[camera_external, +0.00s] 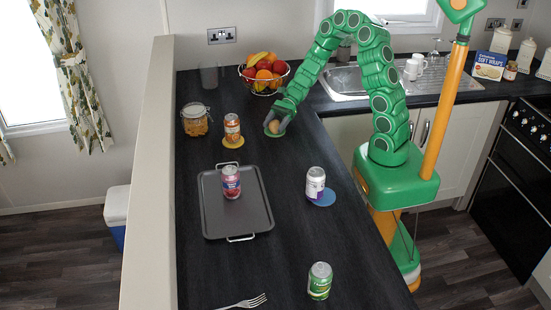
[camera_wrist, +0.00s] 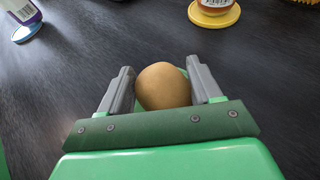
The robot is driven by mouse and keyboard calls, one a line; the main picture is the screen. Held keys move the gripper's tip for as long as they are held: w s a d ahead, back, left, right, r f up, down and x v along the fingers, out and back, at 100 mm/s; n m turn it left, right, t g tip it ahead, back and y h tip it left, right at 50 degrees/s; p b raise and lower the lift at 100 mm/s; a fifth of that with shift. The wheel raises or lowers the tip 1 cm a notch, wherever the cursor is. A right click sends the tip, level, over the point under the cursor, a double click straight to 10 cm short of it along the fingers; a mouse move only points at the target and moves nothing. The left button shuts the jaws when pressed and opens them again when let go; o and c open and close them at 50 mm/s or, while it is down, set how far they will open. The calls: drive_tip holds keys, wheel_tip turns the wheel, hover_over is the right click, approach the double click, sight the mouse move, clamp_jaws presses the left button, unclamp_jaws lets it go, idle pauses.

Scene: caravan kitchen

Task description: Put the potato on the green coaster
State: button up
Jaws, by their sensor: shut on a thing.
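The potato (camera_wrist: 163,87) is brown and round, held between the two grey fingers of my gripper (camera_wrist: 161,80) in the wrist view. In the external view my gripper (camera_external: 278,122) is low over the counter, in front of the fruit bowl, with the potato (camera_external: 274,127) between its fingers. A small patch of green, seemingly the green coaster (camera_wrist: 184,72), shows just behind the potato in the wrist view. A green edge also shows around the gripper in the external view. The potato and fingers hide most of it, so I cannot tell whether the potato touches it.
An orange can (camera_external: 232,127) stands on a yellow coaster (camera_external: 233,143) to the left. A white and purple can (camera_external: 315,183) stands at a blue coaster (camera_external: 323,197). A tray (camera_external: 255,210) bears a red can (camera_external: 231,182). The fruit bowl (camera_external: 264,73) is behind.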

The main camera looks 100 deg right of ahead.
drive_tip(key=o, duration=1.1)
drive_tip(key=shift+o, duration=0.2)
drive_tip(key=v, duration=1.1)
drive_tip(key=shift+s+d+r, duration=0.15)
drive_tip(key=shift+s+d, duration=0.1)
drive_tip(key=shift+d, duration=0.05)
drive_tip(key=s+a+r+n+g, duration=0.25)
drive_tip(key=a+n+g, duration=0.3)
drive_tip(key=a, duration=0.55)
drive_tip(key=s+a+r+n+g, duration=0.1)
drive_tip(key=a+r+n+g, duration=0.25)
drive_tip(key=a+n, duration=0.5)
drive_tip(key=s+a+r+n+g+h, duration=0.1)
drive_tip(key=s+a+r+n+h, duration=0.1)
drive_tip(key=s+a+n+h, duration=0.2)
drive_tip(key=s+a+r+n+g+h, duration=0.1)
drive_tip(key=s+a+n+h, duration=0.3)
drive_tip(key=s+n, duration=0.4)
drive_tip(key=shift+s+r+n+h, duration=0.4)
drive_tip(key=shift+s+r+h, duration=0.3)
drive_tip(key=shift+s, duration=0.8)
